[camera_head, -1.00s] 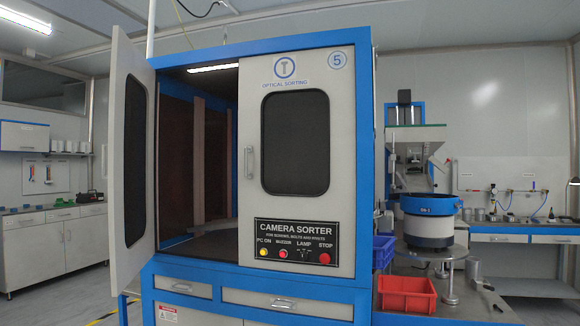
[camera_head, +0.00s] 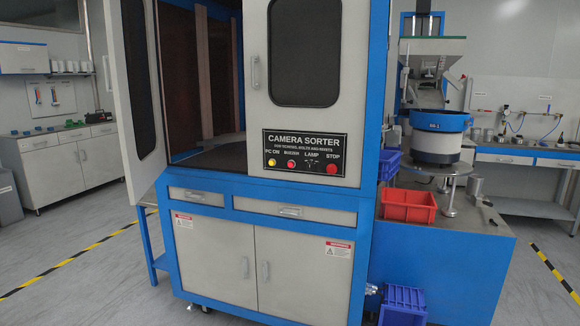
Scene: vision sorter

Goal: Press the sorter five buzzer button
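The camera sorter (camera_head: 255,203) is a grey and blue cabinet ahead of me. Its black control panel (camera_head: 303,154) sits low on the right door. The buzzer button (camera_head: 291,163) is a small red button under the label "BUZZER", second from the left. To its left is the yellow PC ON button (camera_head: 272,163). The lamp switch (camera_head: 310,157) and the larger red stop button (camera_head: 332,168) are to its right. The number 5 is out of view above. Neither of my grippers is in view.
The sorter's left door (camera_head: 137,85) stands open toward me. A red bin (camera_head: 408,207) and the feeder bowl (camera_head: 440,122) are on the bench at the right. A blue crate (camera_head: 403,305) is on the floor. Open floor lies at the left, with striped tape (camera_head: 70,257).

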